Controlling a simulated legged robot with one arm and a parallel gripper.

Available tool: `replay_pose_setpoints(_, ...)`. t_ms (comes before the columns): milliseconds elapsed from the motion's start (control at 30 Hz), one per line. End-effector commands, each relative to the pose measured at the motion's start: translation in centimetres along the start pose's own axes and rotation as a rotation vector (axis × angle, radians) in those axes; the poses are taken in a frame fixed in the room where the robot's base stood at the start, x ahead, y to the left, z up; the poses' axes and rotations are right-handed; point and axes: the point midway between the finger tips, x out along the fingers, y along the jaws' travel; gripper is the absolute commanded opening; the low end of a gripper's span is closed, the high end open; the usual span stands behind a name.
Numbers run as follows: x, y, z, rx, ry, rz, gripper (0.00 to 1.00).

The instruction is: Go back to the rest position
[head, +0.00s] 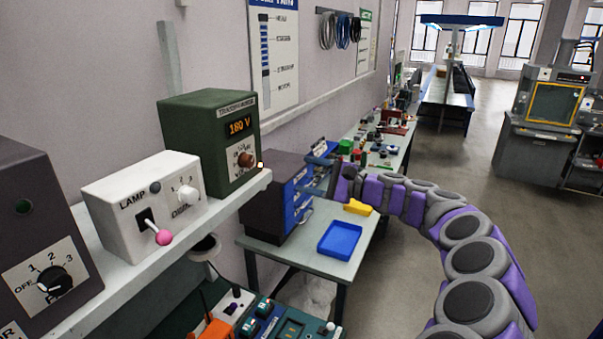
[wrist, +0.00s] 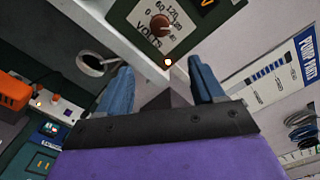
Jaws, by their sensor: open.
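My gripper (head: 321,172) is at the end of my purple and grey arm, which curves in from the right in the head view. In the wrist view, the two blue fingers of my gripper (wrist: 162,90) are spread apart with nothing between them. The green transformer box (head: 208,140), its display reading 180 V, stands on the shelf to the left of my gripper. Its brown knob (wrist: 161,25) shows beyond the fingers in the wrist view. The fingers do not touch the knob.
A white lamp box (head: 143,203) with a pink-tipped lever and a dark box (head: 45,225) stand on the shelf (head: 160,271). A blue tray (head: 339,240) and a yellow piece (head: 357,207) lie on a table below my arm. Open floor lies at the right.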

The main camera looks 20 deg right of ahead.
Motion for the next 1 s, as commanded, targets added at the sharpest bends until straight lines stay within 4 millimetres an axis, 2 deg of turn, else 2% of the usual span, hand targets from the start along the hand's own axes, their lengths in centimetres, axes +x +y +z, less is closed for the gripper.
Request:
replay_pose_setpoints(200,0.4,0.4,0.7,-0.012,-0.011,0.015,0.67)
replay_pose_setpoints(267,1.0,1.1,1.8,-0.032,-0.028,0.04,0.67)
replay_pose_setpoints(367,2.5,3.3,4.9,-0.084,-0.077,0.115,0.67)
replay_pose_setpoints(467,4.0,6.6,9.0,-0.165,-0.135,0.22,0.67)
replay_pose_setpoints(500,4.5,8.3,10.6,-0.199,-0.158,0.268,0.67)
replay_pose_setpoints(667,5.0,15.3,16.3,-0.346,-0.239,0.462,0.67)
replay_pose_setpoints(800,3.7,22.1,19.7,-0.48,-0.293,0.643,0.67)
replay_pose_setpoints(900,1.8,27.2,21.4,-0.575,-0.32,0.78,0.67)
replay_pose_setpoints(1000,-0.7,32.1,22.1,-0.664,-0.338,0.919,0.67)
